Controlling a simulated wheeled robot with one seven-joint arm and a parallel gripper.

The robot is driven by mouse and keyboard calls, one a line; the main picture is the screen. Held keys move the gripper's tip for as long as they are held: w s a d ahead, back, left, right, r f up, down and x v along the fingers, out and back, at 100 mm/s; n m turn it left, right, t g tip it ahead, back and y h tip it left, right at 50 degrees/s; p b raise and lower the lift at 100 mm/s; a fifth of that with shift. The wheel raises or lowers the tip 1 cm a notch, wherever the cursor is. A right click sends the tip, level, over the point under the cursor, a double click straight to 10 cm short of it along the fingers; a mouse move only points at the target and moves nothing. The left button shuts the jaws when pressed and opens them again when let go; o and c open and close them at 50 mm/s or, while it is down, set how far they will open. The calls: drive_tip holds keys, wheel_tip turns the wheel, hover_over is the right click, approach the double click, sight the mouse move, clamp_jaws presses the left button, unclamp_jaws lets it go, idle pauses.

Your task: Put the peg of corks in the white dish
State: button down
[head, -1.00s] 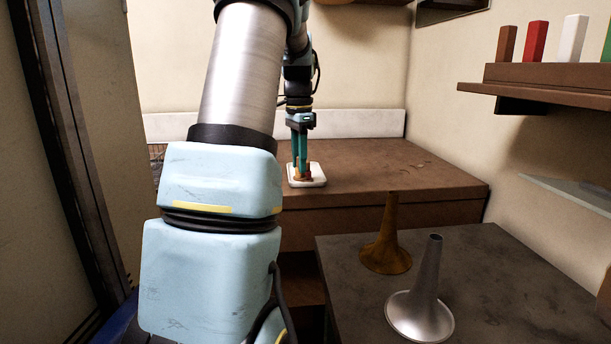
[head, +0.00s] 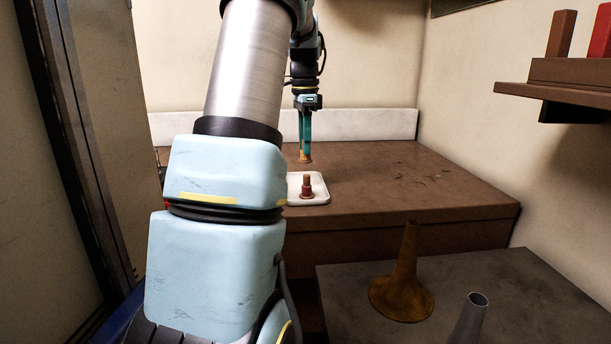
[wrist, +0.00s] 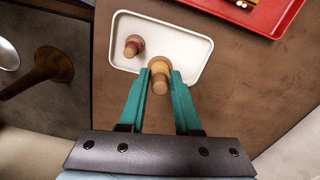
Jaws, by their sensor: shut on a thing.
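My gripper (head: 305,151) is shut on a tan, cork-coloured peg (wrist: 160,84) with a rounded, wider end; its small tip (head: 305,160) shows under the fingers in the head view. The white dish (head: 318,197) lies on the brown bench, below the held peg. In the wrist view the held peg overlaps the edge of the dish (wrist: 190,48). Another peg, dark red with a tan top (head: 306,187), stands in the dish; it also shows in the wrist view (wrist: 134,45). I cannot tell for certain which is the peg of corks.
A red tray (wrist: 262,22) with small items lies beside the dish. A brass horn bell (head: 403,280) and a silver one (head: 470,322) stand on the grey table in front. A wall shelf (head: 560,92) with coloured blocks juts out at right. The bench's right side is largely clear.

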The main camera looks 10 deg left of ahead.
sight(305, 159)
wheel_tip(305, 159, down, 8)
drive_tip(key=shift+r+p, duration=0.25)
drive_tip(key=shift+p, duration=0.4)
drive_tip(key=shift+f, duration=0.1)
drive_tip(key=c, duration=0.9)
unclamp_jaws()
wheel_tip(305, 159, up, 12)
drive_tip(key=shift+r+b, duration=0.1)
drive_tip(key=shift+b, duration=0.75)
